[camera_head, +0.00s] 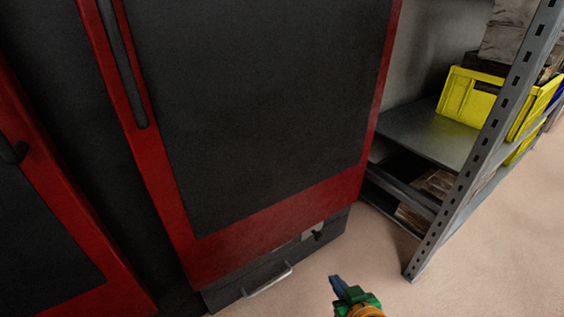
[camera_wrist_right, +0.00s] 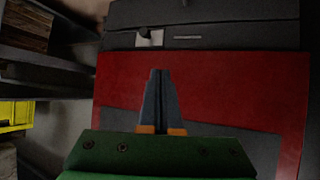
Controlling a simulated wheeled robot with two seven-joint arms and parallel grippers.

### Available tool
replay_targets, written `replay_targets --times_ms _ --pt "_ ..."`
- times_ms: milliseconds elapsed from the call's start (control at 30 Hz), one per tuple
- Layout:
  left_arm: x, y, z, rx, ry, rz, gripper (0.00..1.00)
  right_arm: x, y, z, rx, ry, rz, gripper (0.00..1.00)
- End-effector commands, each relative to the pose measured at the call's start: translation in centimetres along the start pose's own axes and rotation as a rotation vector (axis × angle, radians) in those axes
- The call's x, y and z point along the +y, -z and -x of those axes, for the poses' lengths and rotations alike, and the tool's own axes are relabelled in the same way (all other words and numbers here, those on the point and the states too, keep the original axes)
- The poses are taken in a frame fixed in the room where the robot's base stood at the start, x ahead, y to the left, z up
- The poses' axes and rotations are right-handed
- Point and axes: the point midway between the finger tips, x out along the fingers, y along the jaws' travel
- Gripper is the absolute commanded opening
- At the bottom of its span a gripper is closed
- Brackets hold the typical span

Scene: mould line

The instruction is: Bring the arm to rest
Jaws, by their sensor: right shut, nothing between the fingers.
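My right gripper (camera_head: 338,285) shows at the bottom of the head view, with dark blue-grey fingers and a green body. It is in front of the red and black cabinet, to the right of the low handle, and seems apart from it. In the right wrist view the fingers (camera_wrist_right: 161,75) are together with nothing between them, with the cabinet's red lower border behind them. My left gripper is not in the head view.
A tall red-framed cabinet (camera_head: 275,225) with dark panels fills the middle. A dark drawer with a pale handle (camera_head: 268,280) is at its foot. A grey metal shelf (camera_head: 430,135) with a yellow crate (camera_head: 467,100) stands at the right. Bare floor (camera_head: 510,250) lies at the lower right.

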Motion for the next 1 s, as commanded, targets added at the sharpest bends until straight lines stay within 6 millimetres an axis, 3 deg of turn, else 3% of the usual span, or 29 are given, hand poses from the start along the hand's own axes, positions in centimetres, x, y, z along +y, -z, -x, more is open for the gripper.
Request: replay_targets --times_ms 33,100,200,267,300,567,667,800,900,1000 --pt "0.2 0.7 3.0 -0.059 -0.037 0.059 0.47 0.1 -2.5 1.9 -0.15 -0.002 -0.006 0.0" --pt "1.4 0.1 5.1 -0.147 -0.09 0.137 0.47 0.2 -7.3 3.9 -0.346 -0.005 -0.014 0.0" --pt "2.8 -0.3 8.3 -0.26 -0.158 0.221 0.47 0.2 -13.0 7.8 -0.589 -0.006 -0.023 0.0" --pt "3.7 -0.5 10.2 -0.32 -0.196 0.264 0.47 0.2 -15.7 10.5 -0.722 -0.006 -0.028 0.0" --pt "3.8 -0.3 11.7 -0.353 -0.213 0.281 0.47 0.2 -16.1 12.2 -0.779 -0.006 -0.03 0.0" --pt "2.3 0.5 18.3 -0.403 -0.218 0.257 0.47 0.2 -11.8 17.8 -0.811 0.001 -0.018 0.0" --pt "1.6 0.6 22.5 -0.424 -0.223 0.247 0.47 0.2 -10.0 21.6 -0.833 0.005 -0.011 0.0" --pt "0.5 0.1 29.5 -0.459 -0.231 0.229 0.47 0.2 -7.5 28.2 -0.869 0.012 0.001 0.0" --pt "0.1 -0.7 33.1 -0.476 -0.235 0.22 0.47 0.3 -6.7 31.9 -0.888 0.016 0.008 0.0" --pt "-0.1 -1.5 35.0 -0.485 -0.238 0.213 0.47 0.4 -6.6 33.9 -0.897 0.018 0.013 0.0"
